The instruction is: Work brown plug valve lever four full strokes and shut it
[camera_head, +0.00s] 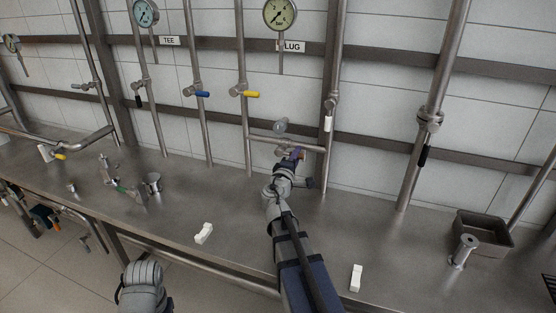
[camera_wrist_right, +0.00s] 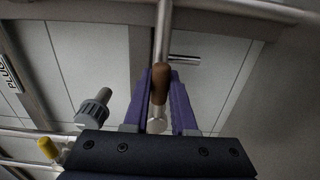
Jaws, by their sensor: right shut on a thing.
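The brown plug valve lever (camera_wrist_right: 161,82) shows in the right wrist view between the two purple fingers of my right gripper (camera_wrist_right: 160,92), which is shut on it. A round metal end (camera_wrist_right: 156,125) lies just below the brown grip. In the head view my right gripper (camera_head: 297,154) reaches the short horizontal pipe (camera_head: 300,144) below the PLUG label (camera_head: 291,46). The lever is hidden there by the gripper and wrist. My left gripper is not in view; only part of my left arm shows at the bottom.
Near the gripper are a grey round knob (camera_head: 280,126), a white-handled valve (camera_head: 328,122) and a yellow-handled valve (camera_head: 246,93). A blue-handled valve (camera_head: 197,92) is further left. White blocks (camera_head: 204,233) (camera_head: 356,278) and a metal tray (camera_head: 485,240) stand on the bench.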

